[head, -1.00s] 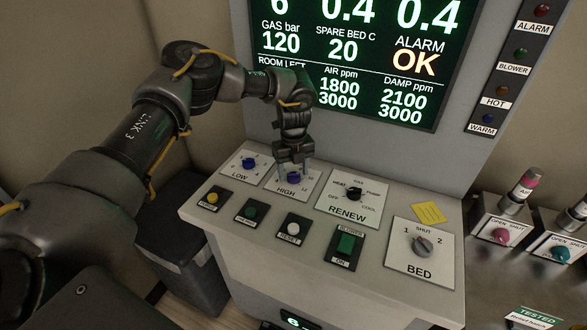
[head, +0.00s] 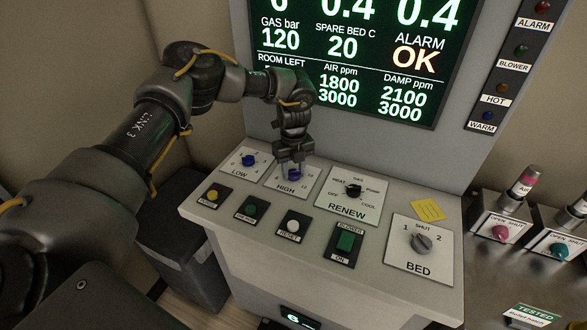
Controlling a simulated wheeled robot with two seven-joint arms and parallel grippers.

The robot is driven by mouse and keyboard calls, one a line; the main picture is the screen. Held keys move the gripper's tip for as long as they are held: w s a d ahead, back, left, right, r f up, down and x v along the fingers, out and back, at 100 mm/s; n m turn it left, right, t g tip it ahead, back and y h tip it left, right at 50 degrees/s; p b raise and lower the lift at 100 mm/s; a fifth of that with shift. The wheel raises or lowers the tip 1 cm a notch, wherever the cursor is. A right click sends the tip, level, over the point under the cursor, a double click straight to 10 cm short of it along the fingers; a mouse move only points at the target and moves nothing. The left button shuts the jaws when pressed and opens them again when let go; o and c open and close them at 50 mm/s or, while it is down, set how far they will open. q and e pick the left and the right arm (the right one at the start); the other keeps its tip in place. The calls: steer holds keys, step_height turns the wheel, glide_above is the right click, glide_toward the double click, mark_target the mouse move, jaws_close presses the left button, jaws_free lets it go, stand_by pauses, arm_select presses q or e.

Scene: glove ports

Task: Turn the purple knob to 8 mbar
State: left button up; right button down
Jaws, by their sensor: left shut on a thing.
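The purple knob (head: 294,175) sits on the white plate labelled HIGH (head: 288,189) on the sloping console. My left gripper (head: 293,172) points down over it and is shut on the knob, with a finger on either side. The fingers hide much of the knob and part of its scale, so I cannot read where it points. My right gripper is not in view.
A blue LOW knob (head: 249,160) is just left of the gripper. The black RENEW knob (head: 353,188) and grey BED knob (head: 421,243) are to the right. Several push buttons line the front. A lit display (head: 360,60) stands behind.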

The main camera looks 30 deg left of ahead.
mark_target(293, 171)
arm_select(q)
steer(key=n+p, duration=0.2)
steer(key=n, duration=0.4)
steer(key=shift+r, duration=0.1)
steer(key=n+p, duration=0.3)
steer(key=n, duration=0.2)
steer(key=shift+a, duration=0.1)
steer(key=shift+n, duration=0.3)
stand_by(0.3)
steer(key=o, duration=1)
step_height(293, 171, up, 11)
steer(key=shift+f, duration=0.2)
